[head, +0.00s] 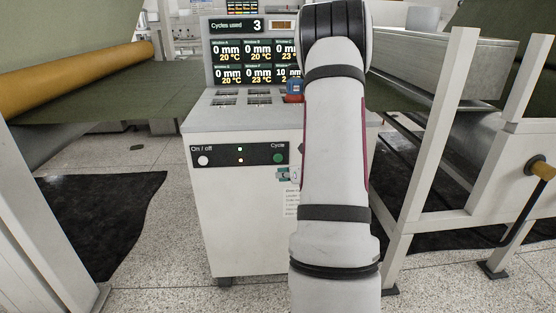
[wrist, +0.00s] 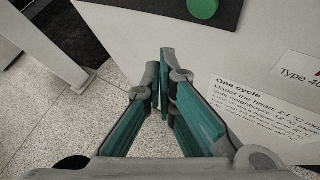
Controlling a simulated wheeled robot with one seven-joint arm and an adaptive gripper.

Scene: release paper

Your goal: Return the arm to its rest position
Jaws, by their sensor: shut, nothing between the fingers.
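My arm (head: 335,160) rises through the right middle of the head view and covers part of the white machine cabinet (head: 240,215). My gripper (wrist: 160,88) has grey links and teal pads in the wrist view, with its fingertips together and nothing between them. It is in front of the cabinet's face, below the green Cycle button (wrist: 203,8). A small teal part of my gripper (head: 284,174) shows left of my arm in the head view, just below the Cycle button (head: 278,158). I cannot tell whether it touches the cabinet.
A display (head: 240,50) reading cycles used 3 stands on the cabinet, with a blue and red object (head: 295,88) below it. A white frame (head: 440,130) stands close on the right. Speckled floor (head: 160,220) is open left of the cabinet.

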